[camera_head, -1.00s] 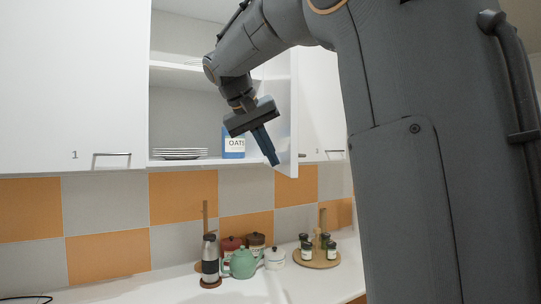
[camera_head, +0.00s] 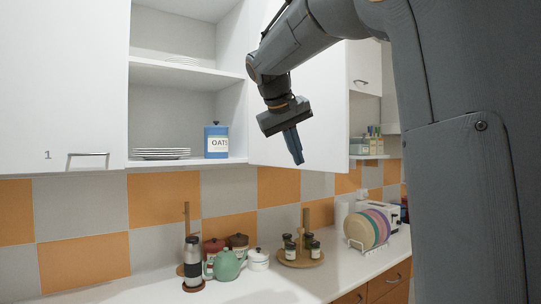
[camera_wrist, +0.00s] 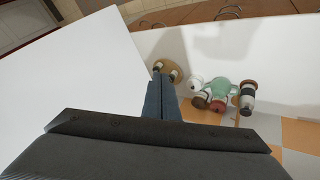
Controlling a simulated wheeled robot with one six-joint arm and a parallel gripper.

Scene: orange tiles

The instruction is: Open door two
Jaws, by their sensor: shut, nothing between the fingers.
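Door two (camera_head: 325,125) is a white cabinet door standing wide open, swung out to the right of its compartment. Its number is not visible. The open compartment (camera_head: 170,105) shows its shelves. My gripper (camera_head: 299,161) is shut and empty, pointing down in front of the open door in the head view. In the wrist view, the shut fingers (camera_wrist: 162,82) are beside a large white panel (camera_wrist: 75,85), which looks like the door. I cannot tell whether they touch it.
Closed door 1 (camera_head: 60,80) is left of the opening. A blue oats tin (camera_head: 216,143) and stacked plates (camera_head: 160,154) sit inside. Below, the counter holds a flask (camera_head: 193,262), a green teapot (camera_head: 226,266), a round tray of jars (camera_head: 300,262) and a plate rack (camera_head: 369,230).

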